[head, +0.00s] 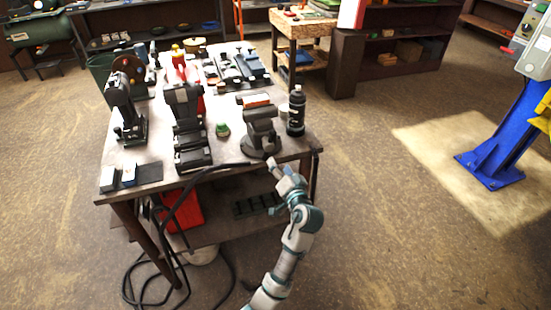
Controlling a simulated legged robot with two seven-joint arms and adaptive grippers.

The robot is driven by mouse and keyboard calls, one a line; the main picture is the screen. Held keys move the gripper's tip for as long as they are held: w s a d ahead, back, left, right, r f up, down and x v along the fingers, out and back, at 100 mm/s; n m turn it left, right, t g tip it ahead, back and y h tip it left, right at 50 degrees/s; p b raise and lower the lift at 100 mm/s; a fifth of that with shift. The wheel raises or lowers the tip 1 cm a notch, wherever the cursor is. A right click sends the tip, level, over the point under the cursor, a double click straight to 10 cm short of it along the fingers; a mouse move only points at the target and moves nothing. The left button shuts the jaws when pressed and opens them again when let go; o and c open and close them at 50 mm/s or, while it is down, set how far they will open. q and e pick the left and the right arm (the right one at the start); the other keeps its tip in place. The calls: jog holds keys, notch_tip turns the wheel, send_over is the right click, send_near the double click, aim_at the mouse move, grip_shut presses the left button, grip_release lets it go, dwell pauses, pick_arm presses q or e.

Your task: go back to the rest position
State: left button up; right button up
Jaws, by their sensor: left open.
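My left gripper (273,165) is at the end of my white and teal arm, which rises from the bottom middle of the head view. It is at the front edge of the workbench (232,158), by the dark bench vise (262,132). The gripper is small in the picture; its jaws are open and I see nothing held in them. I cannot tell whether it touches the bench edge or the vise. My right gripper is not in view.
The bench carries several dark tools, a black bottle (296,110) and a red bottle (179,62). A black cable (180,200) hangs off its front to the floor. A blue lift post (500,140) stands at the right. The floor (385,215) between is clear.

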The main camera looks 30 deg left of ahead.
pick_arm(q)
jog(key=shift+s+d, duration=0.25)
jog(key=shift+d, duration=0.1)
jog(key=shift+a, duration=0.1)
